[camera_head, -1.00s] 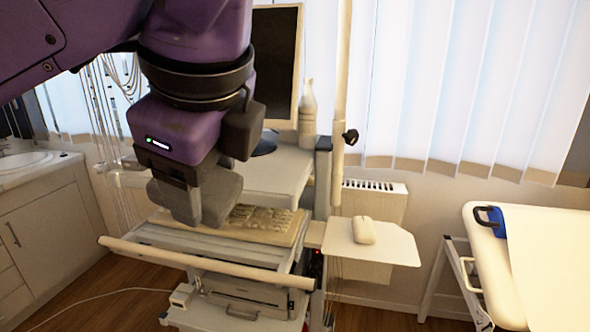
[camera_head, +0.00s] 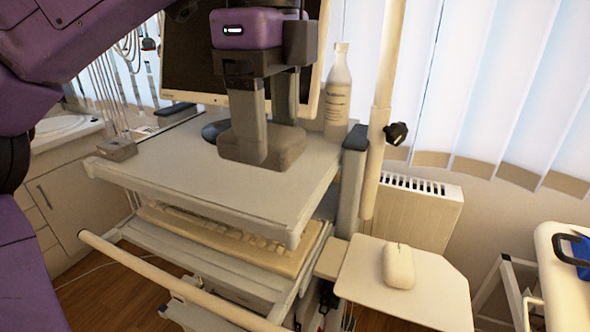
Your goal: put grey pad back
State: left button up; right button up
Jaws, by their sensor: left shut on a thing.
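My left gripper (camera_head: 264,118) is shut, fingers pointing down, in front of the monitor and over the cart's white top shelf (camera_head: 180,180). A dark grey blocky shape at its fingertips, which seems to be the grey pad (camera_head: 262,150), is in its grip. The fingers and the pad are nearly the same grey, so where one ends and the other begins is hard to tell. The pad is at or just above the shelf; contact is not clear. My right gripper is not in view.
The monitor (camera_head: 190,62) stands behind the gripper, a white bottle (camera_head: 338,92) to its right. A keyboard (camera_head: 230,238) lies on the tray below. A small grey box (camera_head: 116,150) sits at the shelf's left corner. A pole (camera_head: 384,110) and mouse (camera_head: 398,267) are at right. The shelf's front is clear.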

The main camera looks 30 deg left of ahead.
pick_arm(q)
jog(key=w+a+f+p, duration=0.1)
jog(key=w+a+f, duration=0.15)
jog(key=w, duration=0.35)
send_near(290, 187)
jog(key=shift+s+d+f, duration=0.25)
jog(key=shift+s+f, duration=0.4)
jog(key=shift+w+a+f, duration=0.1)
jog(key=shift+f, duration=0.1)
jog(key=f, duration=0.2)
jog(key=w+f+p, duration=0.1)
jog(key=shift+a+f, duration=0.1)
jog(key=shift+f, duration=0.6)
jog(key=o, duration=0.9)
jog(key=shift+s, duration=0.1)
jog(key=shift+o, duration=0.2)
